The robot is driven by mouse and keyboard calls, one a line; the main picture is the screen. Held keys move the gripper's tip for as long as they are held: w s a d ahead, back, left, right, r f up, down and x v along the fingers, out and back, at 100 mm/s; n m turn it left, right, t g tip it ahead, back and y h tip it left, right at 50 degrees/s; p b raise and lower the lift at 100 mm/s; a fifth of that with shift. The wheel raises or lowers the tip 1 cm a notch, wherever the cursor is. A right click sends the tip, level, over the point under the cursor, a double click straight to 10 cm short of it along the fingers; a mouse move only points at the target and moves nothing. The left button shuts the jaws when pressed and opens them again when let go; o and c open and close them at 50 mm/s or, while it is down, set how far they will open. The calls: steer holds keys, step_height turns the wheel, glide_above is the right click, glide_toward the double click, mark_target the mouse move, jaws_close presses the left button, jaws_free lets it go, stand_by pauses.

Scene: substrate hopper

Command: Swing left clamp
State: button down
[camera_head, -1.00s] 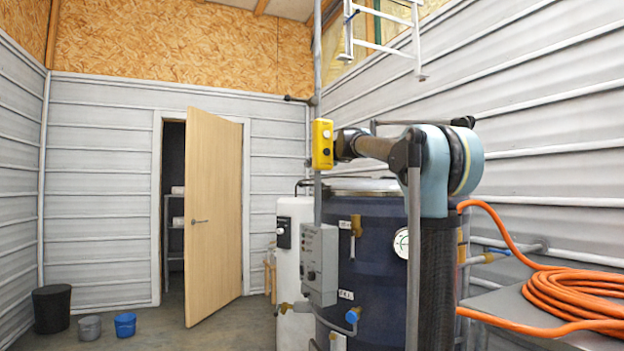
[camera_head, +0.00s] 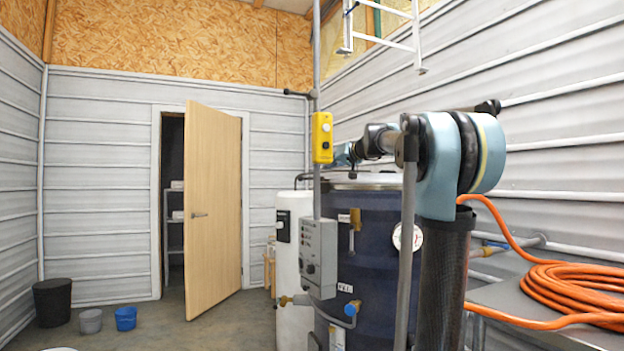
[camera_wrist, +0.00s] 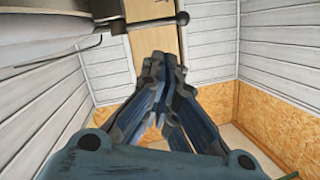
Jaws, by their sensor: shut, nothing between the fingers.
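A dark blue drum (camera_head: 378,255) with a pale lid rim stands right of centre in the head view. A brass-coloured fitting (camera_head: 355,219) with a small lever sits on its upper side; I cannot tell whether it is the left clamp. In the wrist view, my gripper (camera_wrist: 163,62) has its fingers together, empty. A grey bar with a dark ball end (camera_wrist: 182,18) shows beyond the fingertips, apart from them in the picture. In the head view, my gripper is mostly hidden behind a yellow control box (camera_head: 322,137).
A grey control box (camera_head: 319,258) hangs on a vertical pole before the drum. A white tank (camera_head: 292,245) stands left of it. Coiled orange hose (camera_head: 575,290) lies on a bench at right. A wooden door (camera_head: 214,210) stands open. Buckets (camera_head: 90,321) stand at the left.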

steer(key=w+a+f+n, duration=0.4)
steer(key=w+a, duration=0.2)
steer(key=w, duration=0.1)
steer(key=shift+w+a+f+n, duration=0.15)
steer(key=shift+w+a+n, duration=0.25)
stand_by(0.6)
